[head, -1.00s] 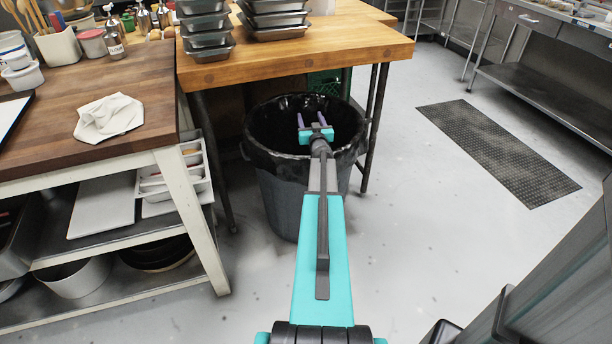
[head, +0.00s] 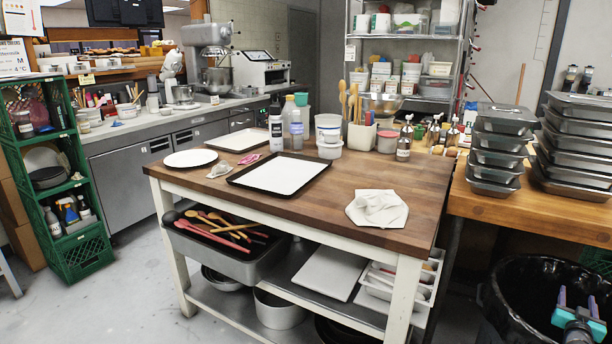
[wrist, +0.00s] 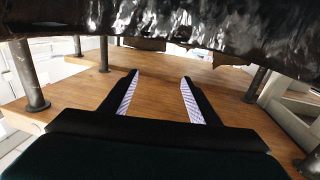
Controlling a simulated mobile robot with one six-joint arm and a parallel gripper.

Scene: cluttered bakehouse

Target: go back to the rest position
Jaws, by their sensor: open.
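My gripper (head: 578,312) shows at the lower right of the head view, over the mouth of the black-lined bin (head: 515,300). Its two purple-lined fingers are apart. In the wrist view my gripper (wrist: 160,98) is open, with nothing between its fingers. The dark shiny bin liner (wrist: 150,18) fills the top of that view, and a wooden table top (wrist: 155,75) lies beyond the fingers. Most of my arm is outside the head view.
A wooden worktable (head: 325,208) stands in the middle, with a lined tray (head: 280,174), a crumpled cloth (head: 377,209) and bottles. Stacked metal pans (head: 500,145) stand on the table at the right. A green crate shelf (head: 55,180) stands at the left. Open floor (head: 115,285) lies between.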

